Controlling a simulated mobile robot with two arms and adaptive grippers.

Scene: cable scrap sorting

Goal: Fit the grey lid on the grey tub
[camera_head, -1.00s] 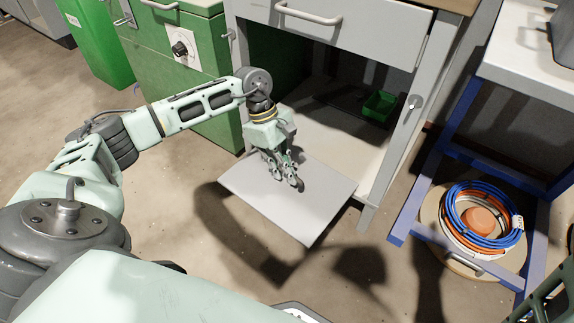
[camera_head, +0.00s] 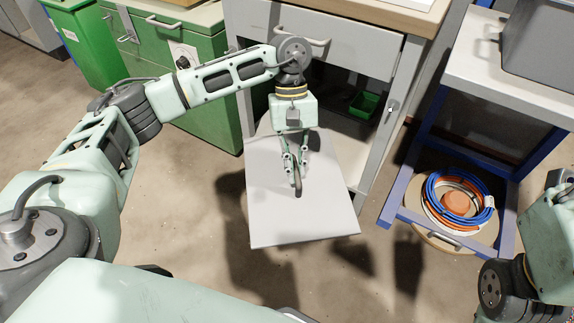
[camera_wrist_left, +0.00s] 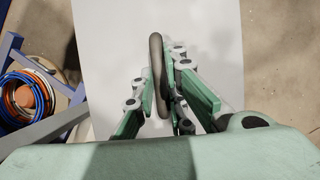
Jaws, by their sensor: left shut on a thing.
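The grey lid (camera_head: 270,218) is a flat, light rectangular panel with a dark bar handle (camera_wrist_left: 157,75) in its middle. My left gripper (camera_head: 296,178) is shut on this handle and holds the lid in front of the open cabinet, above the floor. The lid fills the middle of the left wrist view (camera_wrist_left: 110,60). The grey tub (camera_head: 545,50) stands on the bench at the upper right, partly cut off by the picture edge. The lid is well apart from it. My right arm shows at the lower right, but its gripper is out of view.
The open grey cabinet (camera_head: 235,95) with a small green bin (camera_head: 363,104) inside is behind the lid. A blue-framed bench (camera_head: 480,75) stands at the right, with a coil of blue and orange cable (camera_head: 458,180) below it. Green drawers (camera_head: 205,115) are at the left.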

